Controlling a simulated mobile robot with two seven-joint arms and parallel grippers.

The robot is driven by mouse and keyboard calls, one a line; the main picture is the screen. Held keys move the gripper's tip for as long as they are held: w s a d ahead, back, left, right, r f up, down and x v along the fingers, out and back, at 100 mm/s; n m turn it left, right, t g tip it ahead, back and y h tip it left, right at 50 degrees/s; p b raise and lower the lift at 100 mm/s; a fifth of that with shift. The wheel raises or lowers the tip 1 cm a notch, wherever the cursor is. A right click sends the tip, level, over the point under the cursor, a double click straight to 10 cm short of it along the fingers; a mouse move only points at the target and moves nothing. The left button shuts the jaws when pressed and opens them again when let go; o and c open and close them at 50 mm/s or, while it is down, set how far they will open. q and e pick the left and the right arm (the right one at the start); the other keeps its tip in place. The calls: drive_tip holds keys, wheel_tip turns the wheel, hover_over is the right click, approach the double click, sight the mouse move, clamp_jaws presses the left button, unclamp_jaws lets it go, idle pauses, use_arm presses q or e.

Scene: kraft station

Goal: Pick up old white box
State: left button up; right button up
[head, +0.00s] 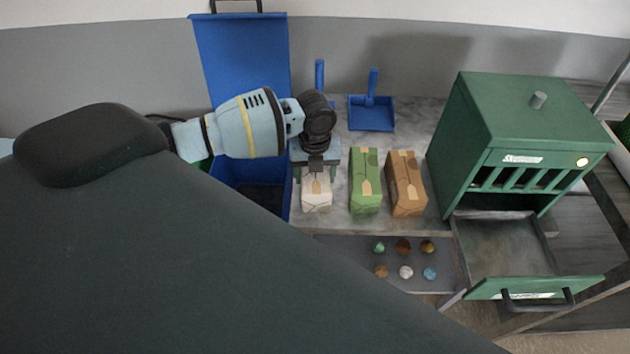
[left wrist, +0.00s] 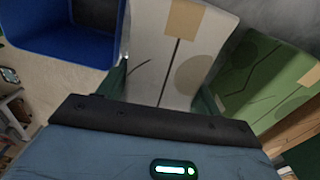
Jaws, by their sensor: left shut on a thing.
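The white box (head: 316,196) stands on the counter at the left end of a row of boxes, beside the blue bin. My left gripper (head: 316,174) is over its top and shut on it, hiding the upper part in the head view. In the left wrist view the white box (left wrist: 172,55) lies between the green fingers (left wrist: 165,95), with a tan strip and grey marks on its face. The box looks upright; whether it touches the counter is hard to tell. My right gripper is not in view.
A green box (head: 365,182) and a brown box (head: 406,183) stand right of the white one. The blue bin (head: 283,203) with raised lid is close on the left. A blue dustpan (head: 371,115) lies behind. A green cabinet (head: 520,150) with its drawer (head: 535,288) open stands at right.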

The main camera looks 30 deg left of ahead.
use_arm(q)
drive_tip(key=shift+c, duration=0.6)
drive_tip(key=shift+r, duration=0.1)
drive_tip(key=shift+r, duration=0.5)
wheel_tip(320, 180, up, 2)
drive_tip(key=shift+w+r, duration=0.1)
drive_tip(key=s+d, duration=0.3)
drive_tip(key=s, duration=0.4)
drive_tip(key=s+d+r, duration=0.1)
drive_tip(key=s+d, duration=0.2)
drive_tip(key=s, duration=0.5)
drive_tip(key=shift+d+r+p, duration=0.15)
drive_tip(key=shift+r+p, duration=0.15)
drive_tip(key=shift+p, duration=0.1)
